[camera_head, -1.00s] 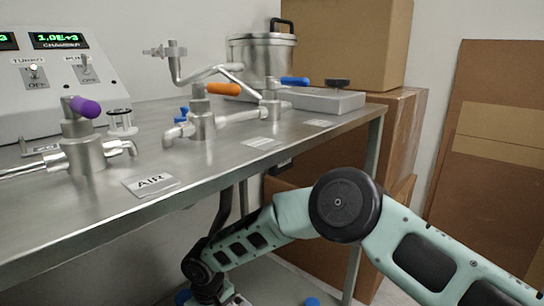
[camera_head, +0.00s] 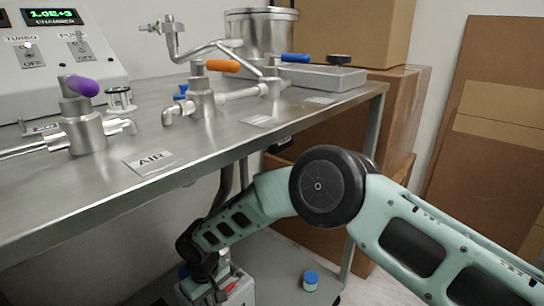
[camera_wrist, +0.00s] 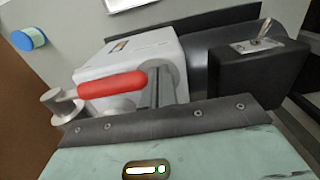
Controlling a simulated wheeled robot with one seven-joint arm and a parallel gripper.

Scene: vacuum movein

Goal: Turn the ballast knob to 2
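A light grey pump body (camera_wrist: 135,60) lies ahead of my wrist in the wrist view. A red-handled lever (camera_wrist: 112,84) on a metal fitting stands in front of it. To the right is a black box (camera_wrist: 258,75) with a metal toggle switch (camera_wrist: 262,40). In the head view the pump (camera_head: 238,291) is low under the bench, partly hidden by my arm. I cannot pick out the ballast knob or its numbers. My gripper's teal housing fills the bottom of the wrist view. Its fingertips cannot be made out, nor whether it holds anything.
The steel bench (camera_head: 205,145) with valves overhangs my forearm. A small blue-capped jar (camera_head: 311,281) stands on the lower shelf right of the pump; it also shows in the wrist view (camera_wrist: 29,38). Cardboard boxes (camera_head: 395,110) stand behind the bench's right end.

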